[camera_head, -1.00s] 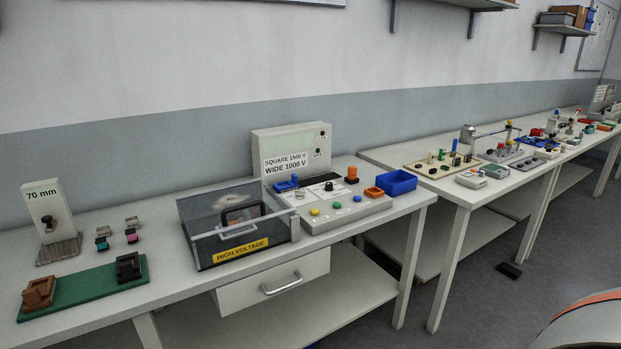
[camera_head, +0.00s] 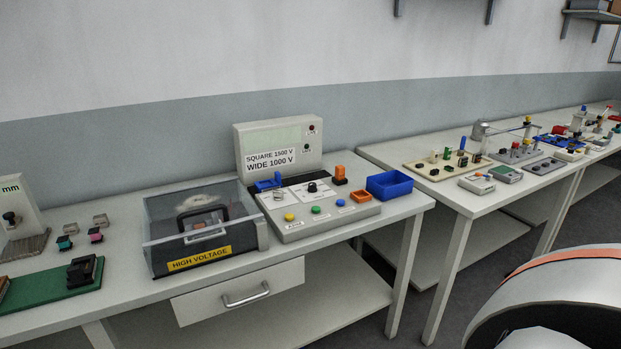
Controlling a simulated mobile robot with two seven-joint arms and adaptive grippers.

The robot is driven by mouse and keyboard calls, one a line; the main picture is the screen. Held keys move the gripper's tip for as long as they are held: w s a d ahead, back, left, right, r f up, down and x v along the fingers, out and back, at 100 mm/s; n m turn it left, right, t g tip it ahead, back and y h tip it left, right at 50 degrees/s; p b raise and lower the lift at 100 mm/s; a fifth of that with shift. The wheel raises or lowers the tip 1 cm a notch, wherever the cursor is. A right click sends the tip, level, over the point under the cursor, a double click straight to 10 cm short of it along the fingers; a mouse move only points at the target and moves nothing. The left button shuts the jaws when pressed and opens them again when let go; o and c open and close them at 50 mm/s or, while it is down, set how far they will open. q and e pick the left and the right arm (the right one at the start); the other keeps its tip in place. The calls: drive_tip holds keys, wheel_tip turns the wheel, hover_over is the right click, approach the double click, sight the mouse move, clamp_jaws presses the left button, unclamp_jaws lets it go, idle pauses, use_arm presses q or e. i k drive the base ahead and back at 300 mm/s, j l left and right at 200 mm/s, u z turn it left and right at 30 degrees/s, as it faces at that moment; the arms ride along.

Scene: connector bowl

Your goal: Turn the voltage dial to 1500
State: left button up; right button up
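The voltage dial (camera_head: 312,187) is a small black knob on a white plate, on the sloped top of the grey tester (camera_head: 290,232). Its pointer setting is too small to read. The tester's upright back panel carries a label (camera_head: 271,159) reading "SQUARE 1500 V" and "WIDE 1000 V". Yellow, green and blue buttons (camera_head: 315,210) line the tester's front. A blue part (camera_head: 268,184) sits left of the dial and an orange-topped black part (camera_head: 340,174) sits right of it. Neither gripper shows in the view.
A clear-lidded "HIGH VOLTAGE" box (camera_head: 200,229) stands left of the tester. A drawer (camera_head: 240,290) hangs below the bench. A second bench (camera_head: 456,203) with several fixtures stands to the right, past a gap.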

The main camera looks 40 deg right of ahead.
sight(312, 186)
drive_tip(key=l+u, duration=0.1)
drive_tip(key=l, duration=0.9)
drive_tip(key=k+l+u, duration=0.1)
drive_tip(key=l, duration=0.85)
drive_tip(key=k, duration=0.05)
